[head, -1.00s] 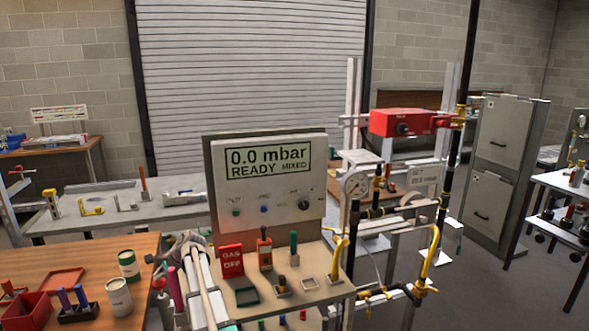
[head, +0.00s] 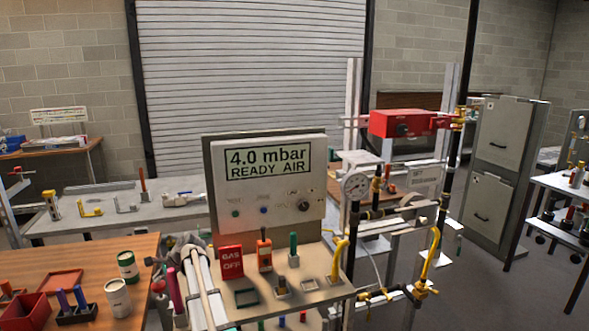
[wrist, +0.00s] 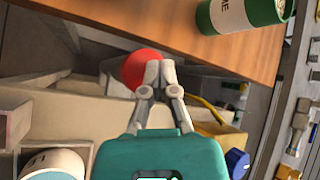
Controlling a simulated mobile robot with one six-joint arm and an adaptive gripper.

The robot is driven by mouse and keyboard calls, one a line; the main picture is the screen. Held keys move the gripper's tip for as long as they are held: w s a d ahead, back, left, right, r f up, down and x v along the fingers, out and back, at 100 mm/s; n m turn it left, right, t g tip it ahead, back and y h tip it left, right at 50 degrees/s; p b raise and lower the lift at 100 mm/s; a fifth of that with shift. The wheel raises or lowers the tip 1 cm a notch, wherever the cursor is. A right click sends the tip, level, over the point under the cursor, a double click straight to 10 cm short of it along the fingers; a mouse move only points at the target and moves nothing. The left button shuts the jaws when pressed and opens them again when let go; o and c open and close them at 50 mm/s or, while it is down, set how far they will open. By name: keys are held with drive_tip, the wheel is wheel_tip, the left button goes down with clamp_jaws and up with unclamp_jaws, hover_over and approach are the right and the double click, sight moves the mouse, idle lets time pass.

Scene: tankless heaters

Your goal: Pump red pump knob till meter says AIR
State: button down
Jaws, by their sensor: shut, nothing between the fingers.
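The meter (head: 265,164) is a display on a grey panel in the head view. It reads 4.0 mbar, READY AIR. In the wrist view, the rounded red knob (wrist: 134,68) sits just behind the tips of my gripper, partly hidden by them. My gripper (wrist: 160,72) has its two grey fingertips together, with nothing between them. The tips overlap the knob in the picture; I cannot tell whether they touch it. I cannot make out my gripper clearly in the head view.
A wooden table (head: 105,250) with cans and a red bin (head: 25,306) stands at left. A GAS OFF sign (head: 231,262) and coloured tools stand on the shelf below the panel. A round gauge (head: 356,186) and pipes are at right. A green-and-white can (wrist: 240,14) stands near the wrist.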

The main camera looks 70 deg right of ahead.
drive_tip(key=shift+r, duration=0.1)
drive_tip(key=shift+r+p, duration=0.55)
drive_tip(key=shift+p, duration=0.1)
wheel_tip(320, 180, up, 6)
drive_tip(key=p, duration=0.6)
idle(0.4)
idle(1.9)
